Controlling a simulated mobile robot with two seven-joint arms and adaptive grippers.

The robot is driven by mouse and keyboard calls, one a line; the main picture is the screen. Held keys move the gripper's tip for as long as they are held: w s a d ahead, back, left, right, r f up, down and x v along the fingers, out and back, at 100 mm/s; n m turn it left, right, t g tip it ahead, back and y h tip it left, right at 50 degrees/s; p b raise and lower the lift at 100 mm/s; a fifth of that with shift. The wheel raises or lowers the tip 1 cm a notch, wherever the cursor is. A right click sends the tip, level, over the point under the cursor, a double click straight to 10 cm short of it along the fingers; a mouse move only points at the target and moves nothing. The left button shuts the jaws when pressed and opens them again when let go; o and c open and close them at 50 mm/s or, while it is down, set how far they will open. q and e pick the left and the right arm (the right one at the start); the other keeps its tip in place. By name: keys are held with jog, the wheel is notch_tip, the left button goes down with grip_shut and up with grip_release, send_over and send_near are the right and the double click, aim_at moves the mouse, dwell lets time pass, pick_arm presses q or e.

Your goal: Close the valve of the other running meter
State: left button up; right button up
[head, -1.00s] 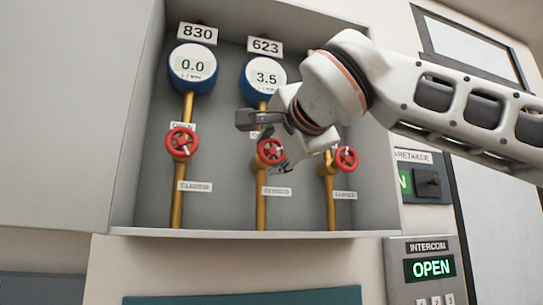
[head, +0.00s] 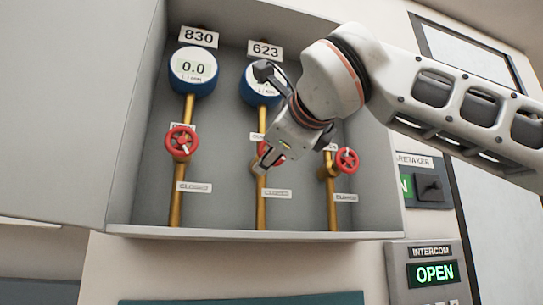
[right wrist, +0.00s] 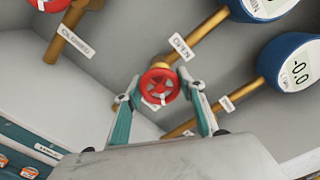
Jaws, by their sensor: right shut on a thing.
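My right gripper (head: 266,162) reaches into the meter cabinet and is shut on the red valve wheel (right wrist: 160,86) of the middle pipe, with a finger on either side of it. In the head view this wheel (head: 262,150) is mostly hidden by the gripper. The meter labelled 623 (head: 246,88) is above it, its face mostly covered by my wrist. The left meter labelled 830 (head: 193,70) reads 0.0, with its red wheel (head: 180,143) below. A third red wheel (head: 346,160) is to the right; its meter is behind my arm. My left gripper is not in view.
The cabinet's lower edge (head: 250,236) and left side wall enclose the pipes. "Closed" labels sit beside the pipes. An intercom panel (head: 434,272) showing OPEN and a caretaker switch (head: 430,188) are at right, outside the cabinet.

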jog(key=m, duration=0.4)
jog(key=shift+m+b, duration=0.3)
jog(key=shift+m, duration=0.5)
jog(key=o, duration=1.1)
jog(key=v, duration=1.2)
